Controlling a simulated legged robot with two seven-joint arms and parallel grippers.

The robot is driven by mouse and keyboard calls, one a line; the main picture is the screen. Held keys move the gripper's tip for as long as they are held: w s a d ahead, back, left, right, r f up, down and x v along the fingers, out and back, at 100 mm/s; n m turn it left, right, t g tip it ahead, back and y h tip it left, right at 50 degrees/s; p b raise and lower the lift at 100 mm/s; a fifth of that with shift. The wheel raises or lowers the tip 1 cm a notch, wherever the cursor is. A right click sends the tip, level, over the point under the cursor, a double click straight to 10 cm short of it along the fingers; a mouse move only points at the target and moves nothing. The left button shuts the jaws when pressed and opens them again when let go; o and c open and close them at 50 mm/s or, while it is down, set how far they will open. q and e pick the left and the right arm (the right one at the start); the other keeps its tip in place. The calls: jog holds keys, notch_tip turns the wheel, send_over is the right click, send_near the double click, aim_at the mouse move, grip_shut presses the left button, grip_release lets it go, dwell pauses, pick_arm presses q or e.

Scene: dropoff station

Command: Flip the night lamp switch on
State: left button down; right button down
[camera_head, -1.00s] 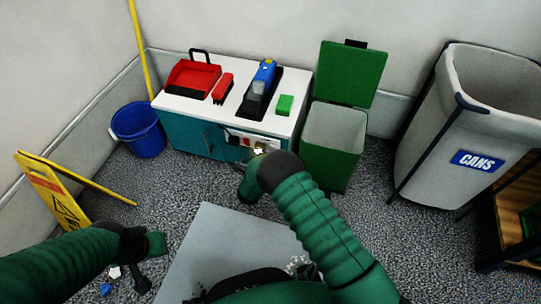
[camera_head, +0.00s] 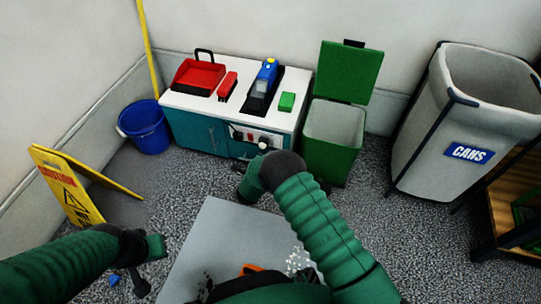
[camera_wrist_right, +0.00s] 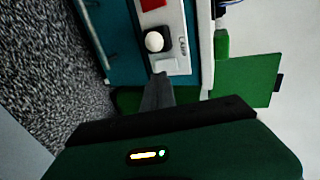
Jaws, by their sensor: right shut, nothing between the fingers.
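A light panel (camera_head: 255,137) is on the front of the teal cabinet. The right wrist view shows its plate (camera_wrist_right: 175,20) with a red part (camera_wrist_right: 152,4), a round white lamp (camera_wrist_right: 154,41) in a black mount, and a pale switch (camera_wrist_right: 165,64). The lamp looks plain white. My right gripper (camera_wrist_right: 160,78) is shut and empty, its tips close to the switch; I cannot tell whether they touch. In the head view my right arm hides the fingertips. My left gripper (camera_head: 136,280) is low at the left, away from the cabinet; its jaws are unclear.
The cabinet's white top (camera_head: 193,101) carries a red dustpan (camera_head: 198,75) and a blue tool (camera_head: 268,72). A green bin (camera_head: 333,150) stands right of it, a blue bucket (camera_head: 145,128) left. A yellow caution sign (camera_head: 68,185) and a cans bin (camera_head: 440,150) flank the floor.

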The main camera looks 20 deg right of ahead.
jog(key=p+v, duration=0.5)
jog(key=v, duration=0.3)
jog(key=shift+s+a+r, duration=0.2)
jog(key=shift+s, duration=0.1)
jog(key=shift+d, duration=0.15)
